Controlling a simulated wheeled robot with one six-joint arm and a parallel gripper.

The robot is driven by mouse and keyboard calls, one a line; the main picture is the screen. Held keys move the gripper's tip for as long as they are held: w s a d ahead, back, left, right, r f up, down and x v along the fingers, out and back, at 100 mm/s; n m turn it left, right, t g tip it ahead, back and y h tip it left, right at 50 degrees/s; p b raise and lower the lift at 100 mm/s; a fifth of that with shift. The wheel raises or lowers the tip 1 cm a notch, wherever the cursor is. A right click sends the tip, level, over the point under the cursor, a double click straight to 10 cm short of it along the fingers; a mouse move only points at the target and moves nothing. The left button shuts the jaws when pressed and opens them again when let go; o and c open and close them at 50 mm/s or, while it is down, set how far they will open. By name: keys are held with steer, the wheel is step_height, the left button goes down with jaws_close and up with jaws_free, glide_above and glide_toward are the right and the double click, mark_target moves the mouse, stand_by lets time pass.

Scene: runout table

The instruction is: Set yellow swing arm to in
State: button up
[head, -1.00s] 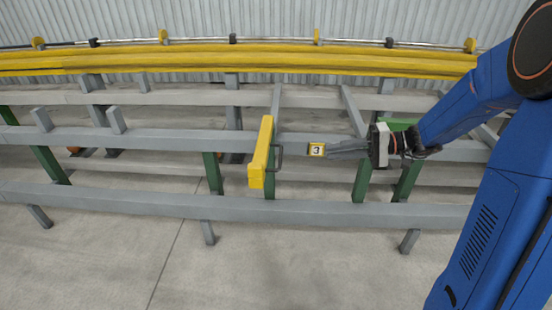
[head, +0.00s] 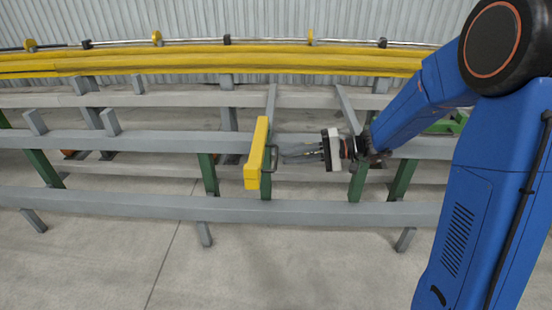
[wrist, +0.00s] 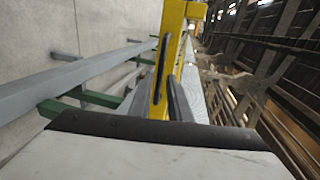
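The yellow swing arm (head: 257,155) sticks out from the grey table frame toward the camera in the head view. A dark loop handle (head: 273,158) is on its right side. My gripper (head: 284,155) comes from the right, with its fingertips at the handle. In the wrist view the swing arm (wrist: 173,22) rises ahead, and the dark handle (wrist: 160,72) stands between the two grey fingers of my gripper (wrist: 158,98). The fingers look apart, with a gap to the handle. Whether either finger touches it is unclear.
Grey rails (head: 330,213) on green legs (head: 208,174) run across the view. Long yellow bars (head: 200,62) lie along the back before a corrugated wall. Grey stub posts (head: 110,122) stand at the left. The concrete floor in front is clear.

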mark_target(276, 157)
steer(key=shift+x, duration=2.5)
jaws_close()
